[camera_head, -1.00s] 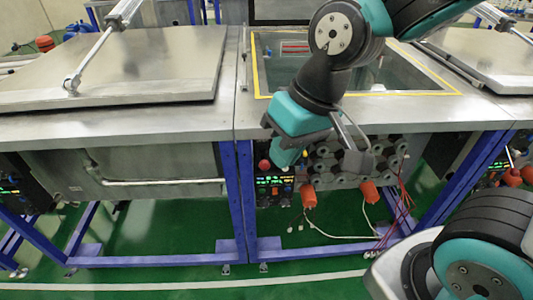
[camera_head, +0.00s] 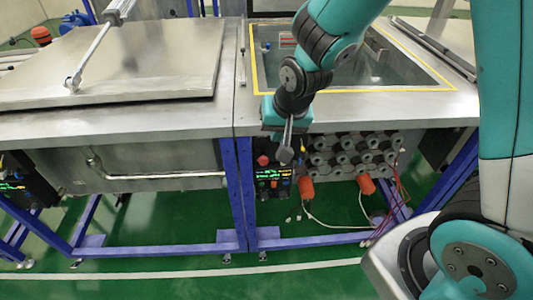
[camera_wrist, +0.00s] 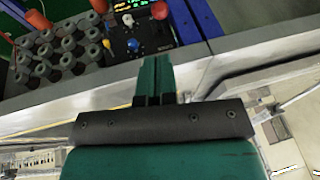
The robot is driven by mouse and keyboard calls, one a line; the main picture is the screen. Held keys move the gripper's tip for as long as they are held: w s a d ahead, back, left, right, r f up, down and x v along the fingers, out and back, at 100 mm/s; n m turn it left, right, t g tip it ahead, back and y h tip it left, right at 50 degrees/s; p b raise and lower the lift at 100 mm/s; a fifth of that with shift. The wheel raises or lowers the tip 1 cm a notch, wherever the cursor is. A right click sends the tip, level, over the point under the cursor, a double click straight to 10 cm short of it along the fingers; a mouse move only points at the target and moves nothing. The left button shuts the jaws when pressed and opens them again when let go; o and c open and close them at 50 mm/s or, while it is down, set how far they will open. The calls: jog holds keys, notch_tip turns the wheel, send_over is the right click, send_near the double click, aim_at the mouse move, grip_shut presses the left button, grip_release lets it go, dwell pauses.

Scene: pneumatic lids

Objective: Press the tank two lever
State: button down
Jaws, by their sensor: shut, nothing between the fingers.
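The open tank (camera_head: 385,70) with a yellow border stands in the middle. Its dark control panel (camera_head: 270,180) is on the front below the rim, with a red button (camera_head: 262,160) and lit green digits. I cannot tell which of these is the tank two lever. My gripper (camera_head: 286,155) is shut and empty, pointing down in front of the panel's upper right. Its fingers (camera_wrist: 155,75) appear apart from the knobs in the wrist view.
Several grey cylinders (camera_head: 345,150) sit right of the panel, with orange plugs (camera_head: 306,188) and hanging cables below. The steel rim (camera_head: 180,122) juts above the panel. A closed lid (camera_head: 120,65) with a piston covers the left tank. Blue legs (camera_head: 232,190) stand left of the panel.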

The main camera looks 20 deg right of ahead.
aim_at(265, 159)
jog(key=p+x, duration=0.1)
jog(key=x, duration=1)
jog(key=shift+w+f, duration=0.1)
jog(key=shift+f, duration=0.05)
jog(key=shift+f, duration=0.1)
